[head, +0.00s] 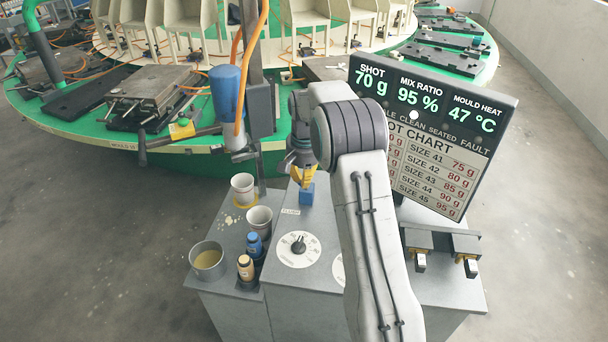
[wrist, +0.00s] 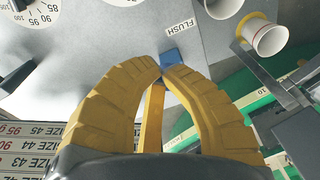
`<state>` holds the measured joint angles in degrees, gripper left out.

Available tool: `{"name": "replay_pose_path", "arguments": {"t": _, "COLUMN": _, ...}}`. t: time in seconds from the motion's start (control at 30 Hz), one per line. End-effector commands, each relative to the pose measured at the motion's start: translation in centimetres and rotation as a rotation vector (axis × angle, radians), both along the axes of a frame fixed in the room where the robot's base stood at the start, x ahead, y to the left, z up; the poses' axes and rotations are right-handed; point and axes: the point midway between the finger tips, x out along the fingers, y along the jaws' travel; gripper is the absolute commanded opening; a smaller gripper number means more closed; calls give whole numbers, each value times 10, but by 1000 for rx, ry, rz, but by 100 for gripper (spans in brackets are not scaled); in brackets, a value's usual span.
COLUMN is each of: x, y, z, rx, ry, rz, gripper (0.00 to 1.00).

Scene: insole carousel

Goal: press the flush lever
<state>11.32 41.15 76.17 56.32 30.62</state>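The blue flush lever (head: 307,196) stands on the grey cabinet top, just beside the FLUSH label (head: 290,212). In the wrist view the lever (wrist: 171,56) shows just past my fingertips, partly hidden behind them. My gripper (head: 303,176) has yellow fingers and points down right over the lever. In the wrist view the fingers of my gripper (wrist: 166,70) curve together, tips meeting, with nothing held between them. I cannot tell whether the tips touch the lever.
A dial (head: 299,249) is in front of the lever. Cups (head: 242,186), a pot (head: 207,259) and small bottles (head: 246,267) stand to the left. A blue-capped mixing head (head: 226,95) hangs at upper left. The display board (head: 440,130) rises at right.

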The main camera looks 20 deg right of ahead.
Motion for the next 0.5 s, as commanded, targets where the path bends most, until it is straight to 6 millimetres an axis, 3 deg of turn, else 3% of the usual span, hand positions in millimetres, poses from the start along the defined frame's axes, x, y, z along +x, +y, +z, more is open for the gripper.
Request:
{"name": "replay_pose_path", "arguments": {"t": 0.03, "x": -1, "y": 1, "z": 12, "rx": 0, "ry": 0, "rz": 1, "gripper": 0}}
{"name": "replay_pose_path", "arguments": {"t": 0.5, "x": -38, "y": 23, "z": 53, "rx": 2, "ry": -6, "rz": 2, "gripper": 0}}
